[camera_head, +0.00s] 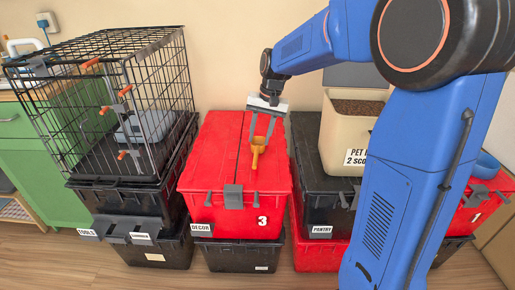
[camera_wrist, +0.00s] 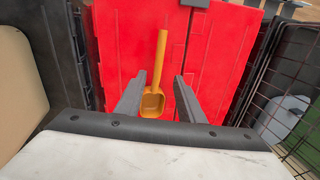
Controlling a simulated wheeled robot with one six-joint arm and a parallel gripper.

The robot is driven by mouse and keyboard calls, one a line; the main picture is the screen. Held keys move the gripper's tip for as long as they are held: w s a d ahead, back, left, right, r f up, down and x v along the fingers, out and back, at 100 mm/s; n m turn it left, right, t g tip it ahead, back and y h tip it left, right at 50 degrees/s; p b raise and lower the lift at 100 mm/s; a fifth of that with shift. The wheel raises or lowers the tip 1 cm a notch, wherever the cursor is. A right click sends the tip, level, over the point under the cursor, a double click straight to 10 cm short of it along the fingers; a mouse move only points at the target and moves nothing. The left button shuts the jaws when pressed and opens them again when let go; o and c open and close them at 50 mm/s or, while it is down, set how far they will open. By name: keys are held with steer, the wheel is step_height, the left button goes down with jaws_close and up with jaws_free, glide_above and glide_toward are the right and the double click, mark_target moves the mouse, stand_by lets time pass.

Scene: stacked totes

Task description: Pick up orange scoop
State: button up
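The orange scoop (camera_head: 257,150) lies on the lid of the red tote (camera_head: 215,165) marked 3. In the wrist view the scoop (camera_wrist: 152,103) has its bowl near the fingertips and its handle pointing away, up the picture. My gripper (camera_head: 264,137) is over the red lid at the scoop, with its fingers pointing down. In the wrist view my gripper (camera_wrist: 160,90) is open, with one finger on each side of the scoop's bowl and gaps between. I cannot tell how high the fingertips are above the lid.
A black wire crate (camera_head: 110,100) with a grey-blue item inside stands on black totes at left. At right, a beige pet food bin (camera_head: 345,135) stands on a black tote (camera_head: 312,180). A blue bowl (camera_head: 486,166) sits on a red tote at far right.

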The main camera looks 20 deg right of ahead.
mark_target(256, 154)
steer(key=shift+w+a+f, duration=0.1)
steer(key=shift+a+f, duration=0.1)
steer(key=shift+f, duration=1.3)
steer(key=shift+w+a+f, duration=0.1)
steer(key=shift+a+f, duration=0.15)
steer(key=shift+f, duration=1.2)
steer(key=shift+a+f, duration=0.2)
steer(key=shift+f, duration=1.3)
jaws_close()
